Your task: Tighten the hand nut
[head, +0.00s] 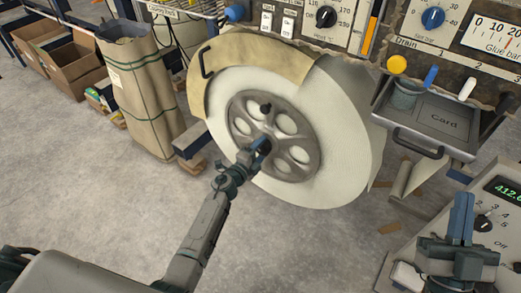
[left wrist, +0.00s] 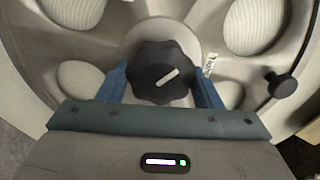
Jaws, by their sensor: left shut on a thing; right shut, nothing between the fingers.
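The hand nut (left wrist: 160,72) is a black lobed knob with a white line, at the centre of the grey hub (left wrist: 204,35) in the left wrist view. In the head view it is mostly hidden behind my gripper at the middle of the hub (head: 290,165) of the large white roll (head: 348,140). My left gripper (head: 260,148) is shut on the hand nut, with one blue finger on each side of it. My right gripper (head: 461,218) is at the lower right of the head view, shut and empty, apart from the wheel.
A small black knob (left wrist: 284,85) sticks out of the hub beside the nut. A tan cover (head: 250,62) partly wraps the roll. Open floor (head: 90,205) lies at the left.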

